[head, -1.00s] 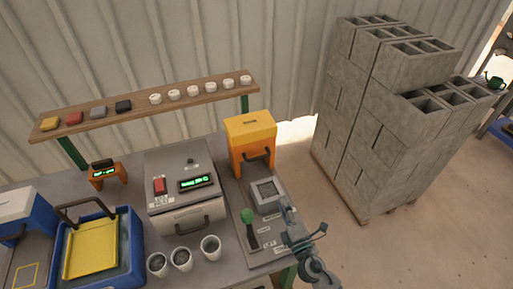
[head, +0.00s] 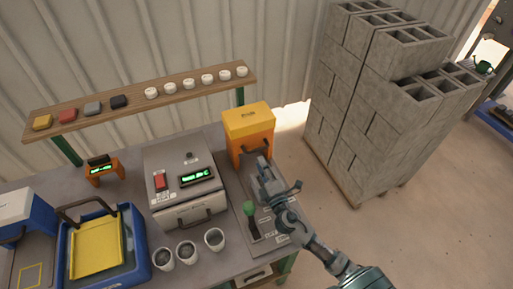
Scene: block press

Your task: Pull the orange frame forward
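The orange frame (head: 248,120), a boxy orange housing with a dark handle on its front, stands at the back of the grey press base (head: 252,222) on the right end of the bench. My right gripper (head: 279,174) is over the press base, just in front of the frame. Its fingers look spread, with one near the handle and the other off to the right. It partly covers the handle, and I cannot tell whether it touches it. The grey square mould in front of the frame is mostly hidden behind the gripper. My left gripper is not in view.
A green-knobbed lever (head: 250,211) stands on the press base, left of my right arm. A grey machine with a green display (head: 184,178) and several white cups (head: 188,252) are to the left. Stacked concrete blocks (head: 372,110) stand on a pallet to the right.

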